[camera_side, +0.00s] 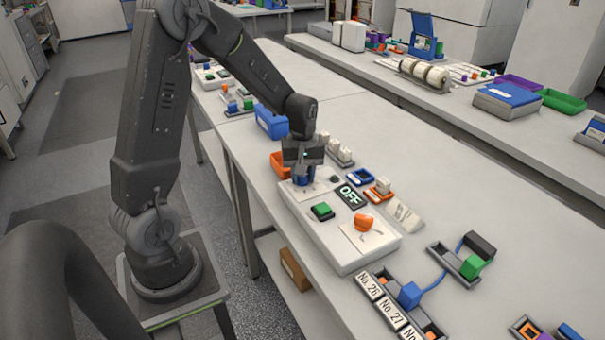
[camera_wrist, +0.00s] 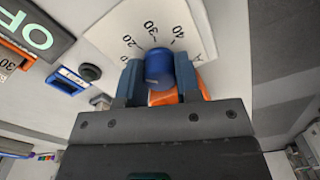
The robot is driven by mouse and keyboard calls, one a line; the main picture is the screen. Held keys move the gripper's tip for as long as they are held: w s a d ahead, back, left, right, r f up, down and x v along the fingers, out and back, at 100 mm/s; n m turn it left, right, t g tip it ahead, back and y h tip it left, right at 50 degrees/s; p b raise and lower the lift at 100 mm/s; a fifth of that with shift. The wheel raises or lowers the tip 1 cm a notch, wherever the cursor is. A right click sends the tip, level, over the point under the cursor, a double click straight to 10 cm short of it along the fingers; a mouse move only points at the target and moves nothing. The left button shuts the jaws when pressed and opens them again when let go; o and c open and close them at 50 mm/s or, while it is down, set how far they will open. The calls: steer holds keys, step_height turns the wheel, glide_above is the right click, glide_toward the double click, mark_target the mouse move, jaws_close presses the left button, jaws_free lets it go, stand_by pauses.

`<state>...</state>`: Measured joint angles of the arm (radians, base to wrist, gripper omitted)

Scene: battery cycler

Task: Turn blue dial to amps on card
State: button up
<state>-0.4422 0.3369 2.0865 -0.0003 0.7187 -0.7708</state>
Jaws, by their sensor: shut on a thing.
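The blue dial (camera_wrist: 159,67) sits on a white scale plate (camera_wrist: 118,35) with printed marks that include 20, 30, 40 and the letter A. My gripper (camera_wrist: 159,80) is shut on the blue dial, one finger on each side; it also shows in the side view (camera_side: 303,177), over the far left part of the white panel box (camera_side: 350,262). The dial's pointer cannot be made out. A pale tilted card (camera_side: 404,214) stands behind the box's right part; its writing is too small to read.
Blue and orange bins (camera_side: 281,163) stand behind my gripper. Numbered holders (camera_side: 385,307) lie at the front right.

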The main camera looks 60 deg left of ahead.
steer(key=m, duration=0.5)
steer(key=shift+m, duration=0.3)
steer(key=m, duration=0.5)
steer(key=shift+m, duration=0.4)
steer(key=o, duration=0.9)
steer(key=shift+o, duration=0.2)
steer(key=shift+r, duration=0.1)
step_height(320, 180, up, 14)
steer(key=shift+d, duration=0.1)
